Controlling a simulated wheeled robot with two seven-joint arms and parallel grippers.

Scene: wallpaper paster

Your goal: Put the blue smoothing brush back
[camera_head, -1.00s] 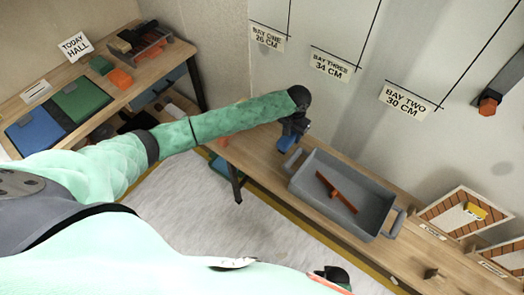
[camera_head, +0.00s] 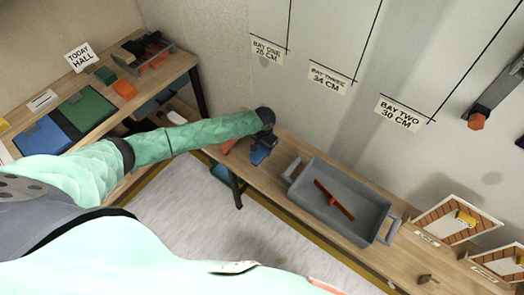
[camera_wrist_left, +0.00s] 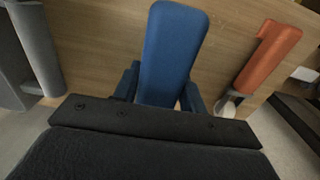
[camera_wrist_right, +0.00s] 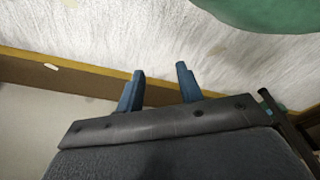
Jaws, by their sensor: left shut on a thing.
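The blue smoothing brush (camera_wrist_left: 170,55) is in my left gripper (camera_wrist_left: 160,92), whose fingers are shut on either side of it in the left wrist view. In the head view the left gripper (camera_head: 264,146) is over the left end of the long wooden bench, just left of the grey tray, with the blue brush (camera_head: 260,155) under it. Whether the brush touches the bench cannot be told. My right gripper (camera_wrist_right: 158,88) is open and empty in the right wrist view, its two blue fingers apart in front of the floor and wall base.
An orange-handled item (camera_wrist_left: 268,58) lies near the brush. A second table (camera_head: 112,118) at left bears blue and green panels and a tool caddy.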

